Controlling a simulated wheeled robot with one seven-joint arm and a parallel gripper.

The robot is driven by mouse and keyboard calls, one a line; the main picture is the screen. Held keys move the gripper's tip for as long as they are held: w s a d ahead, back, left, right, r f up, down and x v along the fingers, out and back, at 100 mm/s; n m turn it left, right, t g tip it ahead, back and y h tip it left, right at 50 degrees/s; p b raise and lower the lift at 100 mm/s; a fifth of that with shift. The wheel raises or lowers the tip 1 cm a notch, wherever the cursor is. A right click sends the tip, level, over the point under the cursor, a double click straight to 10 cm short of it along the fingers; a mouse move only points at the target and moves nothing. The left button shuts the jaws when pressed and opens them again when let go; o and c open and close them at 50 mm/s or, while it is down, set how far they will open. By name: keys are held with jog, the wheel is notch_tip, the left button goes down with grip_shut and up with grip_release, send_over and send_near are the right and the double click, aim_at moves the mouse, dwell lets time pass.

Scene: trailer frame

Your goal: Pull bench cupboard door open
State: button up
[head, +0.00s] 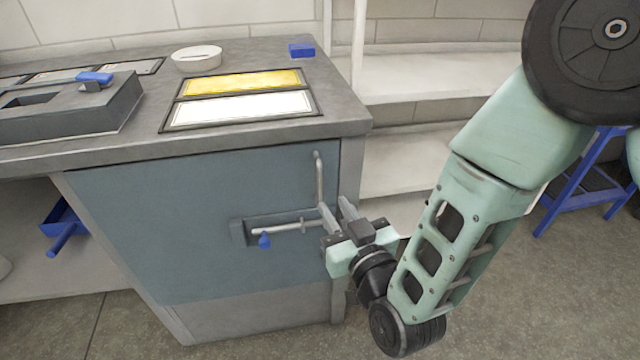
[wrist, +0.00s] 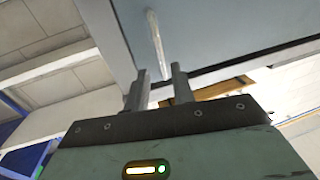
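The bench cupboard door (head: 190,220) is a blue-grey panel at the front of the bench and looks shut. Its vertical grey bar handle (head: 319,180) is near the door's upper right edge. My gripper (head: 336,204) is by the handle's lower end, with its two fingers apart. In the wrist view the door (wrist: 220,30) fills the upper right. There the handle (wrist: 156,40) runs down toward the gap between the fingertips of my gripper (wrist: 161,70). The fingers are not closed on it; I cannot tell whether they touch it.
A latch rod (head: 285,229) with a blue knob (head: 265,241) sits in a recess below the handle. The bench top (head: 240,60) holds a yellow-and-white panel, a white dish (head: 197,58) and a grey block (head: 70,110). Pale shelves (head: 430,75) stand right of the bench.

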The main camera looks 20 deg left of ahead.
aim_at(320, 187)
jog(key=x, duration=0.8)
jog(key=shift+s, duration=0.1)
grip_shut()
